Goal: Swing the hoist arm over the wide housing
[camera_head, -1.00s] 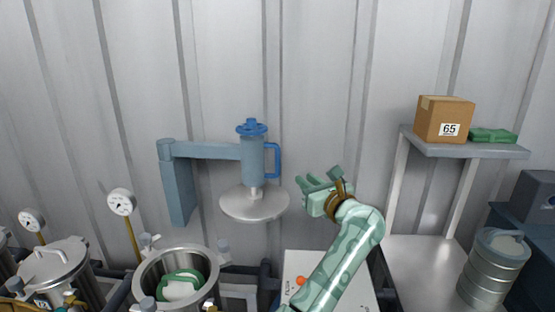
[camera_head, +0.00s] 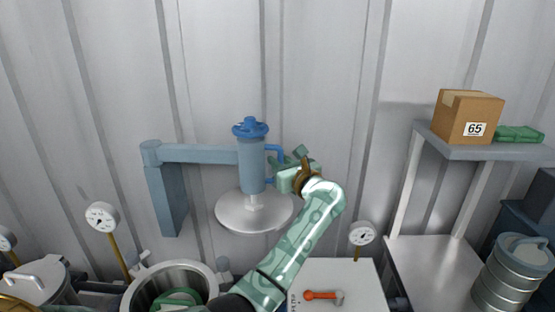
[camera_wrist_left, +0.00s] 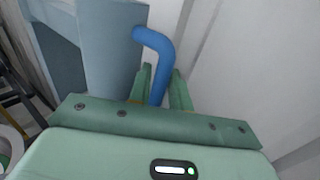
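The hoist arm (camera_head: 205,153) is a blue-grey beam reaching right from a post. A blue cylinder (camera_head: 251,165) with a knob on top hangs at its end, with a round metal lid (camera_head: 254,215) below. The blue handle (camera_head: 276,152) is on the cylinder's right side. My left gripper (camera_head: 287,176) is at this handle. In the left wrist view the handle (camera_wrist_left: 156,60) runs between the fingertips (camera_wrist_left: 162,85), which sit close on both sides, apparently shut on it. An open metal housing (camera_head: 175,278) stands below left with something green inside. My right gripper is not in view.
A lidded vessel (camera_head: 38,280) and a gauge (camera_head: 102,216) stand at the left. A shelf (camera_head: 480,150) with a carton (camera_head: 468,116) is at the right.

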